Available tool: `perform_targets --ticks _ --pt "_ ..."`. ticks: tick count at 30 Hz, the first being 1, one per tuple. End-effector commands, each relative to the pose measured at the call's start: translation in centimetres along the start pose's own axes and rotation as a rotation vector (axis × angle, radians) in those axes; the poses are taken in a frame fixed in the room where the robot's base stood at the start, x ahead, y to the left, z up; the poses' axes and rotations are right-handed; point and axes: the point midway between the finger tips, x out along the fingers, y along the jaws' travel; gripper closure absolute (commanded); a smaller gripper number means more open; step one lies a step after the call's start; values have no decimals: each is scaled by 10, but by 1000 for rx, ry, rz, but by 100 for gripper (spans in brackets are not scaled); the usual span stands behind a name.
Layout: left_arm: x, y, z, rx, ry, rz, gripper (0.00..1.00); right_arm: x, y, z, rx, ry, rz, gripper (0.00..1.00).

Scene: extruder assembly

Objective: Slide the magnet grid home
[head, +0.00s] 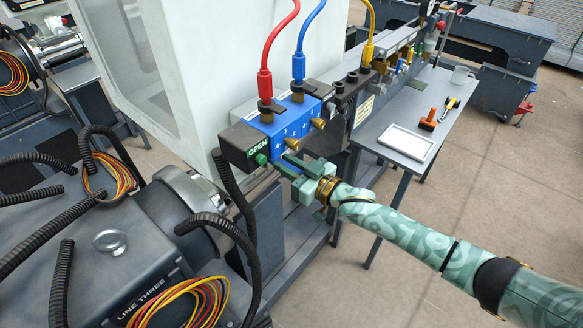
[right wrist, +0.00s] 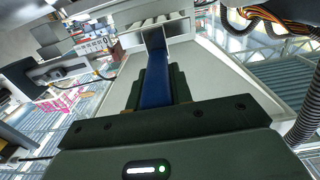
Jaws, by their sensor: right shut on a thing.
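My right gripper (head: 288,164) reaches in from the right in the head view, beside the blue block near its green end piece. In the right wrist view the dark green fingers (right wrist: 158,88) are shut on a blue bar (right wrist: 155,75). The bar runs away from the fingers to a pale grey housing with a square opening (right wrist: 153,38). In the head view I cannot make out the grid. How far it sits in the housing is unclear. My left gripper is out of view.
A machine barrel (head: 180,207) with black cables stands at left. A side table (head: 440,112) holds a white tray (head: 406,143) and tools. Floor at right is free.

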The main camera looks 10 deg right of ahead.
Motion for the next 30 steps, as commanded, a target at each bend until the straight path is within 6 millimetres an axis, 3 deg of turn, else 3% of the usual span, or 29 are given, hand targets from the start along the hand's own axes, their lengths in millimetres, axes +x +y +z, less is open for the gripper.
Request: perform_targets --ticks 30 --pt "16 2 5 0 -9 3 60 39 0 -1 0 3 -1 100"
